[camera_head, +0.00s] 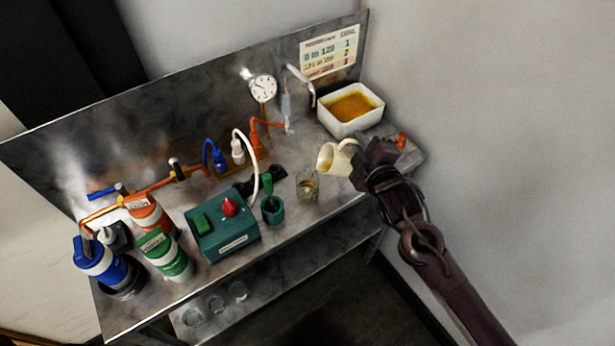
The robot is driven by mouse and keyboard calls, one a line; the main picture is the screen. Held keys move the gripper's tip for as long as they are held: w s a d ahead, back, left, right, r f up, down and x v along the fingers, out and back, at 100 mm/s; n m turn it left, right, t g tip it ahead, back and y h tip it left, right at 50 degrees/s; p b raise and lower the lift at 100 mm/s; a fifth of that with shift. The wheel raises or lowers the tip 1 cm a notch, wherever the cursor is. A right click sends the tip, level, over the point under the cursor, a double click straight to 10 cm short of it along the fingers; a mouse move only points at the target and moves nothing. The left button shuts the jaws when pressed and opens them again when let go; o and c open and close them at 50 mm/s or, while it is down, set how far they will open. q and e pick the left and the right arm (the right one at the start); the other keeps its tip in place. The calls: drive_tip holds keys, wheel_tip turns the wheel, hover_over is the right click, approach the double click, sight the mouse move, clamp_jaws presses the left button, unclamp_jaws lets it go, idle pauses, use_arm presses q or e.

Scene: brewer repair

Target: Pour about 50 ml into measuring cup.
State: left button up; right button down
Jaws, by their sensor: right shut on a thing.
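My right gripper (361,154) is shut on a cream jug (339,160) and holds it by its right side above the bench. The jug is tilted, with its open mouth facing left and down. A small clear glass measuring cup (307,187) stands upright on the bench, just below and left of the jug's mouth. Some brownish liquid shows low in the cup; its level against any marks is too small to read. I cannot make out a stream between jug and cup. My left gripper is not in view.
A white basin (351,109) of amber liquid stands behind the jug. A green cup (272,210) and a green box with a red knob (223,225) are left of the measuring cup. Blue, green and orange canisters crowd the bench's left end. The bench's front edge is close.

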drive_tip(key=shift+a+r, duration=0.2)
drive_tip(key=shift+r, duration=0.1)
idle(0.7)
drive_tip(key=d+f+m, duration=0.1)
drive_tip(key=d+f+m+b, duration=0.1)
drive_tip(key=f, duration=0.1)
drive_tip(key=d+f+m+y+b, duration=0.1)
drive_tip(key=f, duration=0.1)
drive_tip(key=shift+w+f+m, duration=0.15)
drive_tip(key=shift+w+m, duration=0.15)
drive_tip(key=shift+m, duration=0.1)
drive_tip(key=shift+d+f+m+b, duration=0.2)
drive_tip(key=shift+f+m+b, duration=0.2)
drive_tip(key=shift+f+b, duration=0.25)
drive_tip(key=shift+w+d+m, duration=0.15)
drive_tip(key=shift+d+m, duration=0.25)
idle(0.6)
